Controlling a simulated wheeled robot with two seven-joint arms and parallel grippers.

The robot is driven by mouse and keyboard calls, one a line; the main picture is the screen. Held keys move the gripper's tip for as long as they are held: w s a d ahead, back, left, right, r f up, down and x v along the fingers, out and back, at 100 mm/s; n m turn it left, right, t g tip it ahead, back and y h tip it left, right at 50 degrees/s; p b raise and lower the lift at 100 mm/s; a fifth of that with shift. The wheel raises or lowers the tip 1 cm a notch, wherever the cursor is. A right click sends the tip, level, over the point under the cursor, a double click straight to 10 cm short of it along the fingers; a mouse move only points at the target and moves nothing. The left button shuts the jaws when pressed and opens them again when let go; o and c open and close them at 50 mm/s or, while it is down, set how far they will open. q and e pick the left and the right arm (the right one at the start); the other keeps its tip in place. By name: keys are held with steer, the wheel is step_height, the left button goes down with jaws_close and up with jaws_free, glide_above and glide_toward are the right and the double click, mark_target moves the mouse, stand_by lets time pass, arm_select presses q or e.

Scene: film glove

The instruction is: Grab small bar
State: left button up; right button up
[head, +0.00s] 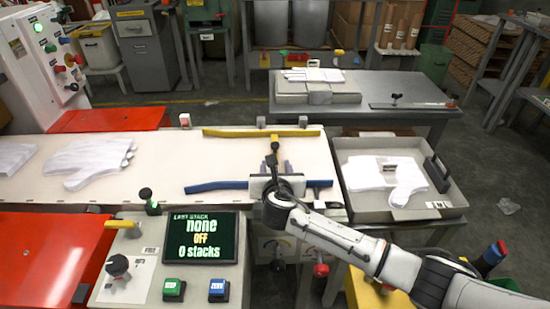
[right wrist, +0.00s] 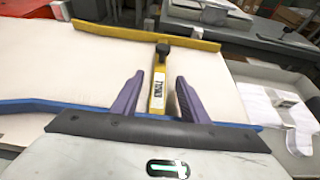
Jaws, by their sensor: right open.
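A short yellow bar with a dark knob and a white label (right wrist: 158,92) stands out over the white belt, and it also shows in the head view (head: 274,156). My right gripper (right wrist: 160,78) is open, with one purple finger on each side of the bar and visible gaps between. In the head view my right gripper (head: 275,165) is over the belt's right part, between the yellow and blue rails. My left gripper is not in view.
A long yellow rail (head: 230,133) and a blue rail (head: 222,184) flank the belt (head: 160,165). White gloves (head: 90,160) lie on it at left. A grey tray (head: 440,210) with gloves stands at right. A control panel with a screen (head: 200,237) is in front.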

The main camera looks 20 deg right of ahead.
steer(key=shift+b+x, duration=0.35)
steer(key=shift+x, duration=1.5)
jaws_close()
steer(key=shift+r, duration=0.1)
